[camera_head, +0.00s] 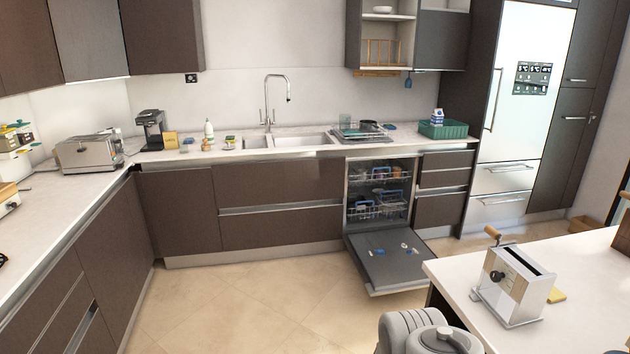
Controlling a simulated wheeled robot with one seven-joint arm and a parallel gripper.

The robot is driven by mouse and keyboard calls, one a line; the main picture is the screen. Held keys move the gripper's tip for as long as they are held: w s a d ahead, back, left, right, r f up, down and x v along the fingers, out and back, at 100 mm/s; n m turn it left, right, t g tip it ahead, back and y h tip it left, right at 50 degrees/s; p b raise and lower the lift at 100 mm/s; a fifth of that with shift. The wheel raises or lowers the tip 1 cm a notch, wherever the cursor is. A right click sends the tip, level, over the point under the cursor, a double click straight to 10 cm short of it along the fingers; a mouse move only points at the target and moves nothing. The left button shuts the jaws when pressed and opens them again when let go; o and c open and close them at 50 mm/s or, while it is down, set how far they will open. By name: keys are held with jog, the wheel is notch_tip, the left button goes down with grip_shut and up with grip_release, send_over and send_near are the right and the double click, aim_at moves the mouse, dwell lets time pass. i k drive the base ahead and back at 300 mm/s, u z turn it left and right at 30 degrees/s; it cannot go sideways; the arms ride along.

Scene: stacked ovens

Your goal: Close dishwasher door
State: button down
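The dishwasher (348,205) is built into the counter right of the sink. Its door (392,262) is folded down, fully or almost fully open, and lies low above the floor. Two racks (378,211) with dishes and blue items are inside the dishwasher. A few small blue and white items lie on the door's inner face. A grey rounded part of my own arm shows at the bottom edge, nearer to me than the door. My gripper is not in view.
A white island counter (590,270) with a metal pasta-machine-like device (512,288) stands at the right, close to the door's front right corner. The tiled floor (240,295) left of the door is clear. A tall fridge (520,100) stands at the right back.

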aim_at(396, 270)
jog(key=i, duration=2)
jog(key=z, duration=0.45)
jog(key=i, duration=1.75)
